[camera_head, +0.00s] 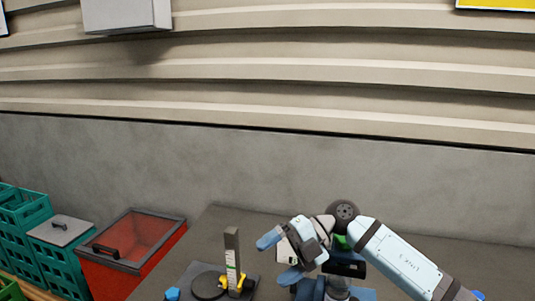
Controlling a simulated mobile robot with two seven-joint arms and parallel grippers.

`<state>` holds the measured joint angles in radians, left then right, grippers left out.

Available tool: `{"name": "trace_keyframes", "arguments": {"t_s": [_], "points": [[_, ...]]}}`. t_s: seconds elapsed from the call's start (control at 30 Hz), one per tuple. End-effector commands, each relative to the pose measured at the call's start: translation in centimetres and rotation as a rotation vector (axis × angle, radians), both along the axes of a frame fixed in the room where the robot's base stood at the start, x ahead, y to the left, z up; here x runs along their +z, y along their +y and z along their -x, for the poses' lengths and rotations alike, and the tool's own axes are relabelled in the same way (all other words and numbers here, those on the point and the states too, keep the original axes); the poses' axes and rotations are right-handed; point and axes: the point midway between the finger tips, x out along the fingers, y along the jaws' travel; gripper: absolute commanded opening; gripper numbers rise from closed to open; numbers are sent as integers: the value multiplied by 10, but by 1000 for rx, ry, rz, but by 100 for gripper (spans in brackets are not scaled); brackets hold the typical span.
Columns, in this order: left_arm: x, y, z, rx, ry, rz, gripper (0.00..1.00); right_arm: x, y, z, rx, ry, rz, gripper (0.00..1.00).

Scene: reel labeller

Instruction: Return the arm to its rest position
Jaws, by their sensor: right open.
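My right arm (402,262) comes in from the lower right, pale blue-white with dark joints. My right gripper (279,257) is at its left end, with two blue fingertips spread apart and nothing seen between them. It is to the right of a small device on the dark table (210,228), which has a round black disc (208,286), an upright grey post (232,243) with a white strip, and yellow parts (240,281). The gripper looks apart from the post. My left gripper is not in view.
A red bin (150,236) with a dark rim stands left of the table, with teal crates (22,208) and a grey-lidded teal box (62,230) farther left. Dark and blue parts below the arm are partly hidden. A grey wall (270,165) runs behind.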

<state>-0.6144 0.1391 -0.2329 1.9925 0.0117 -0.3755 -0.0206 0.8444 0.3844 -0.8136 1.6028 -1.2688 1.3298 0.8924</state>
Motion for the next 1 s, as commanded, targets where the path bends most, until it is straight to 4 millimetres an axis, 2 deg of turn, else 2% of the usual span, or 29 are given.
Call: {"name": "trace_keyframes", "arguments": {"t_s": [0.03, 0.1, 0.2, 0.37, 0.47, 0.57, 0.67, 0.73, 0.87, 0.9, 1.0], "points": [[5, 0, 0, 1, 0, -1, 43, -4, 10, 13, -24, 51, -125, 84], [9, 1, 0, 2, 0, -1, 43, -5, 19, 24, -82, 110, -295, 84], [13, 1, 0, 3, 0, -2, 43, -7, 21, 33, -195, 194, -498, 84], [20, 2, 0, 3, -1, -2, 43, -19, 8, 39, -443, 340, -756, 84], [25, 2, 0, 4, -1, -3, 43, -39, -12, 40, -659, 447, -879, 84], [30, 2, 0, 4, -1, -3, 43, -70, -37, 45, -897, 561, -949, 84], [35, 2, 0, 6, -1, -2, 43, -109, -66, 57, -1147, 682, -963, 84], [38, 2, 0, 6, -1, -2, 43, -142, -88, 73, -1325, 770, -937, 84], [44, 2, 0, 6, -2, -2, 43, -206, -125, 119, -1633, 939, -816, 84], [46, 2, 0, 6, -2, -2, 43, -225, -135, 137, -1714, 990, -764, 84], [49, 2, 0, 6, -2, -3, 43, -262, -155, 181, -1874, 1102, -630, 84]]}}
